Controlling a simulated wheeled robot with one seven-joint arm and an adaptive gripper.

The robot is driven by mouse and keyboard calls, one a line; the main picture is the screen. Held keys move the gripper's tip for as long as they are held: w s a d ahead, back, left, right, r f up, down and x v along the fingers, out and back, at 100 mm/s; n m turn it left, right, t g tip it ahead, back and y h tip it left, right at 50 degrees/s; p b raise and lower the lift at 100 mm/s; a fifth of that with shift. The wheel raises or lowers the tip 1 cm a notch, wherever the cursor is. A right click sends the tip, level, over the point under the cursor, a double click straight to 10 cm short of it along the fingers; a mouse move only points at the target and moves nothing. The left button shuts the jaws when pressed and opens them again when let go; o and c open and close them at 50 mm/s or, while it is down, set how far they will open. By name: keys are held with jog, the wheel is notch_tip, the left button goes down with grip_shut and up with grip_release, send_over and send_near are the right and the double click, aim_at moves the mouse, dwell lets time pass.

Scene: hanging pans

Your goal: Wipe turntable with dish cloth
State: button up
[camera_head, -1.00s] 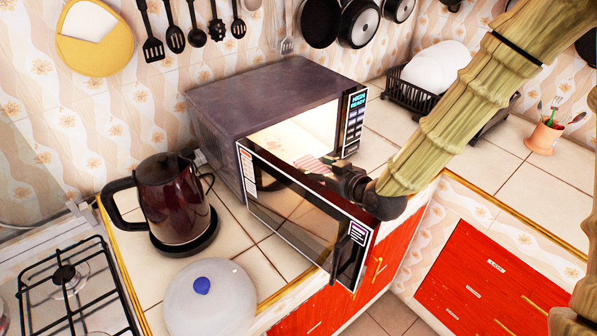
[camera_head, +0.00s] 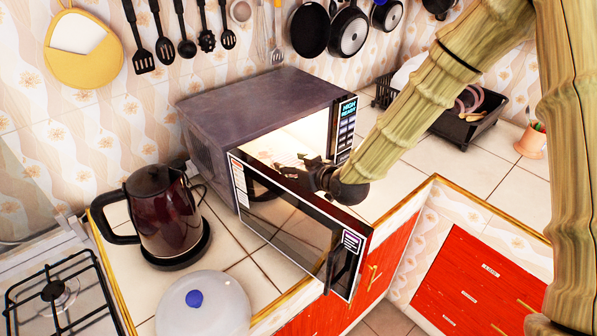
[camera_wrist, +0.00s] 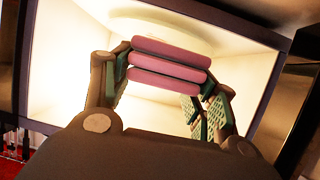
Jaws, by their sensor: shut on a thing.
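My gripper (camera_head: 308,172) is at the lit opening of the microwave (camera_head: 262,95), just above the top edge of its open door (camera_head: 290,225). In the wrist view my gripper (camera_wrist: 168,90) is shut on the dish cloth (camera_wrist: 160,63), a pink, rolled or folded bundle between the fingers. The cloth cannot be made out clearly in the head view. Beyond it, the pale round turntable (camera_wrist: 165,27) shows partly inside the bright cavity. The cloth appears apart from the turntable, though part of the disc is hidden behind it.
The open door stands in front of the cavity. A dark red kettle (camera_head: 165,215) and a glass lid with a blue knob (camera_head: 203,305) are at the left, beside the stove (camera_head: 60,295). A black dish rack (camera_head: 465,125) stands at the right. Pans (camera_head: 348,30) hang behind.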

jog(key=b, duration=0.3)
send_near(264, 152)
jog(key=shift+w+a+r, duration=0.15)
jog(key=shift+w+a, duration=0.4)
jog(key=shift+w, duration=0.25)
jog(key=shift+w+a+r, duration=0.15)
jog(key=shift+w+a, duration=0.35)
jog(key=shift+w, duration=0.25)
jog(key=shift+w+a+r, duration=0.15)
jog(key=shift+w+a, duration=0.4)
jog(key=shift+w, duration=0.25)
jog(key=shift+f+b, duration=0.4)
jog(key=shift+f, duration=0.2)
jog(key=shift+w+a+b, duration=0.2)
jog(key=shift+w+a, duration=0.2)
jog(key=shift+w, duration=0.35)
jog(key=shift+w+a+b, duration=0.15)
jog(key=shift+w+a, duration=0.25)
jog(key=shift+w, duration=0.4)
jog(key=shift+s+d, duration=0.45)
jog(key=shift+s, duration=0.4)
jog(key=shift+s+d, duration=0.4)
jog(key=shift+s, duration=0.4)
